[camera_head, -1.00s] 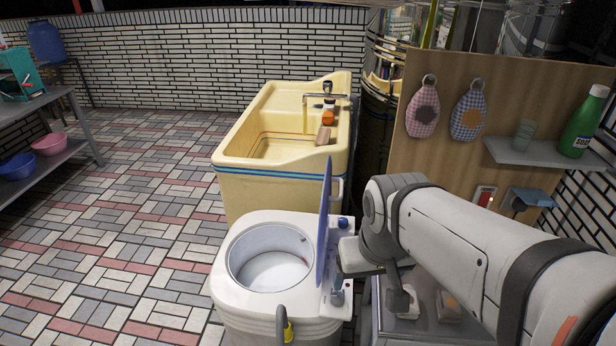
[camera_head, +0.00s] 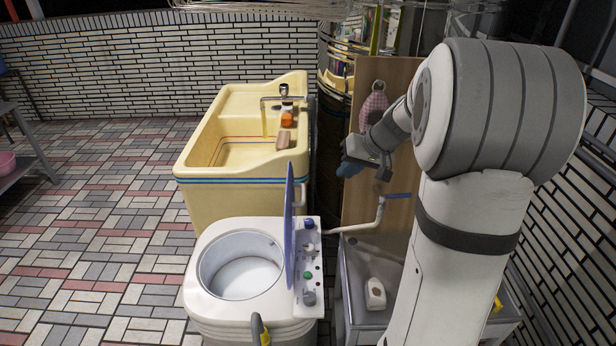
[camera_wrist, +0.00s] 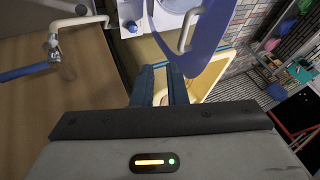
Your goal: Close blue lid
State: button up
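The blue lid (camera_head: 290,225) stands upright and open on the right side of the white washing machine's (camera_head: 205,290) round tub opening. It is seen nearly edge-on in the head view. In the wrist view the lid (camera_wrist: 207,38) shows as a blue sheet at the top, beyond the fingers, with a white curved handle. My gripper (camera_head: 352,166) hangs in the air to the right of the lid and higher than it, apart from it. In the wrist view its two dark blue fingers (camera_wrist: 161,82) are spread with a gap between them and hold nothing visible.
A yellow sink (camera_head: 235,195) stands behind the machine. A control panel (camera_head: 308,270) with knobs lies right of the lid. A white pipe with a blue end (camera_head: 375,212) juts out near my arm. A grey table (camera_head: 365,318) is at right. Tiled floor (camera_head: 90,230) at left is open.

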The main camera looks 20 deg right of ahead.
jog(key=shift+w+d+f, duration=0.15)
jog(key=shift+w, duration=0.1)
jog(key=shift+c, duration=0.8)
jog(key=shift+w+f, duration=0.15)
jog(key=shift+f, duration=0.1)
grip_shut()
jog(key=w+a+f+p, duration=0.2)
jog(key=w+a+f, duration=0.3)
jog(key=a+f, duration=0.2)
jog(key=shift+f, duration=0.65)
jog(key=shift+a+p, duration=0.1)
jog(key=shift+p, duration=0.2)
